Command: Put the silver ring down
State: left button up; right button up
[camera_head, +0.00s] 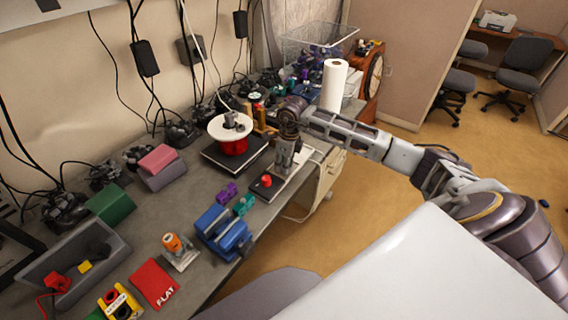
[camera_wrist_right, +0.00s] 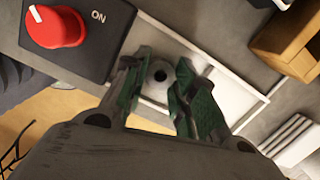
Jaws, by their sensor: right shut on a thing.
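My right gripper (camera_head: 284,164) reaches down over the far right part of the workbench. In the right wrist view its two green-padded fingers (camera_wrist_right: 158,88) are closed around the silver ring (camera_wrist_right: 158,75), a small grey round piece with a dark hole. A shallow white-rimmed tray (camera_wrist_right: 213,54) shows below and around the ring. I cannot tell whether the ring touches the tray. In the head view the ring is too small or hidden to make out. My left gripper is out of view.
A black switch box with a red knob (camera_wrist_right: 54,27) sits close beside the right gripper. A wooden block (camera_wrist_right: 292,45) is on the other side.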

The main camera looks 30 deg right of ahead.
jog(key=shift+f, duration=0.15)
jog(key=o, duration=1.1)
jog(key=shift+c, duration=0.2)
jog(key=shift+r, duration=0.25)
jog(key=shift+r, duration=0.35)
notch_tip(320, 180, up, 11)
jog(key=s+b, duration=0.1)
jog(key=shift+d+b, duration=0.35)
jog(key=shift+d, duration=0.05)
jog(key=shift+s, duration=0.15)
